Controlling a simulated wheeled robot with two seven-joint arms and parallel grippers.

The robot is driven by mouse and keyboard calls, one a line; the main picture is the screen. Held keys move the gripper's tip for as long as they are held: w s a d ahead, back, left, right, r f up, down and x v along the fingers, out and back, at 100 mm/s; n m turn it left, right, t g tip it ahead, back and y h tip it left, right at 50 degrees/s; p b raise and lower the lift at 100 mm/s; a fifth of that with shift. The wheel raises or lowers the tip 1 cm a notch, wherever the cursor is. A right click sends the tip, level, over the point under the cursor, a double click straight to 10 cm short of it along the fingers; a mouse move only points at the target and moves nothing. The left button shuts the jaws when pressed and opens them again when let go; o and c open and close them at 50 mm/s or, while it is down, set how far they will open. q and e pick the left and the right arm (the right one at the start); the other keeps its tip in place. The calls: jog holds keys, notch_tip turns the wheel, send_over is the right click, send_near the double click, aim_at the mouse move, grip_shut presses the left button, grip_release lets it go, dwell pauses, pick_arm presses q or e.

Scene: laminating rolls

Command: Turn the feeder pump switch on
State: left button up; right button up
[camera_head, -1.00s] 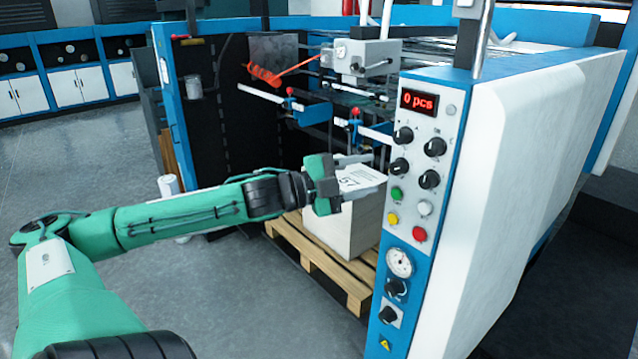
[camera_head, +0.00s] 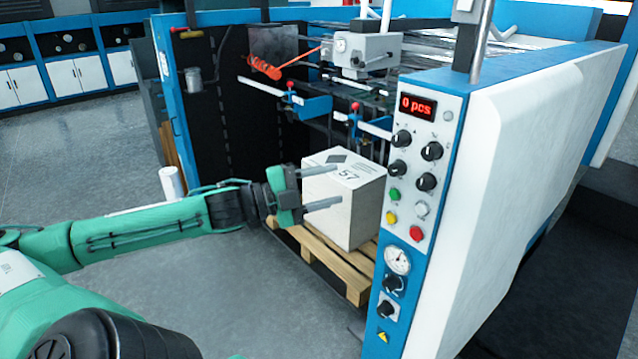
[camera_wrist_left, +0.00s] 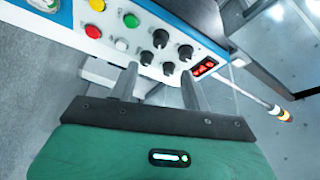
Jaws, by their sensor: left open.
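The control panel (camera_head: 416,175) is on the blue and white machine at the right. It carries several black rotary knobs, one of them at its upper left (camera_head: 401,138), and green, yellow, white and red buttons. Two lower knobs (camera_head: 394,284) sit under a round gauge. I cannot read which one is the feeder pump switch. My left gripper (camera_head: 336,187) is open and empty, left of the panel and apart from it, in front of the white box. In the left wrist view the open fingers (camera_wrist_left: 160,74) point toward the panel's knobs (camera_wrist_left: 160,39). My right gripper is not in view.
A white box (camera_head: 350,215) marked 57 stands on a wooden pallet (camera_head: 325,262) behind my left gripper. A red display (camera_head: 417,106) above the knobs reads 0 pcs. Blue-framed machine parts are behind. The grey floor at left is open.

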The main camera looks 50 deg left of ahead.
pick_arm(q)
jog(key=shift+s+a, duration=0.25)
jog(key=shift+s, duration=0.35)
